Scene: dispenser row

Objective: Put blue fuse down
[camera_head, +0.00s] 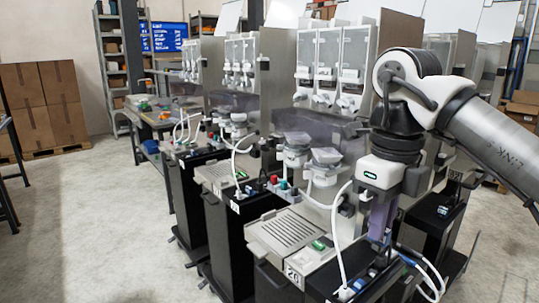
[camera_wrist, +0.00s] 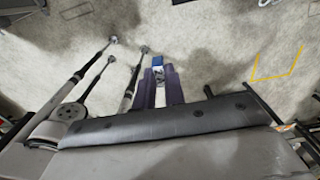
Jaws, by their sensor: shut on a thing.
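My gripper (camera_head: 380,238) points down in the head view, above the dark top of the nearest dispenser station at the right. In the wrist view my gripper (camera_wrist: 159,76) has its two purple fingers close together, with the blue fuse (camera_wrist: 158,61) between their tips. The fuse is small and only its blue end shows clearly. In the head view the fuse cannot be made out with certainty at the fingertips.
A grey slatted tray (camera_head: 291,229) with a green item stands left of my gripper. White hoses (camera_head: 338,240) loop close to it. Dispenser stations run in a row to the back left. The floor (camera_head: 110,220) at the left is clear.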

